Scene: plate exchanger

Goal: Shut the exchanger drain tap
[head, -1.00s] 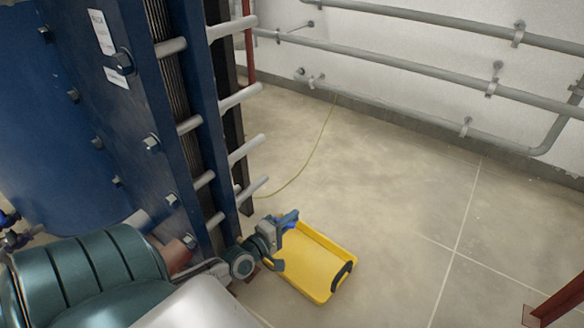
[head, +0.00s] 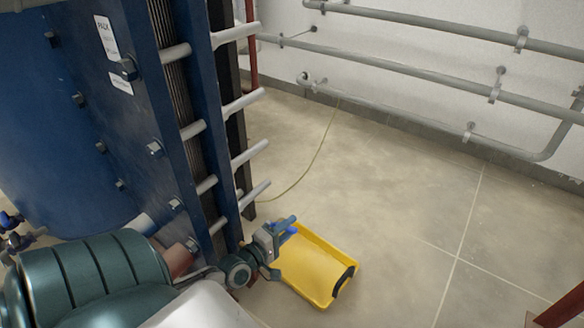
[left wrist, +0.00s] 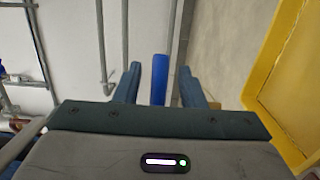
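The tap's blue lever handle (head: 288,225) shows in the head view just past my left gripper (head: 276,240), above the yellow tray's left edge. The tap body is mostly hidden behind my gripper and wrist. In the left wrist view the blue lever (left wrist: 159,80) stands upright between my two dark teal fingers (left wrist: 168,85). The fingers are open, one on each side of the lever, with a narrow gap showing on both sides. My right gripper is not in view.
The blue plate exchanger (head: 150,110) with several protruding grey rods stands left of my gripper. A yellow tray (head: 345,258) lies on the floor below. Grey pipes (head: 400,66) run along the back wall. The floor at right is clear, apart from a red post (head: 565,308).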

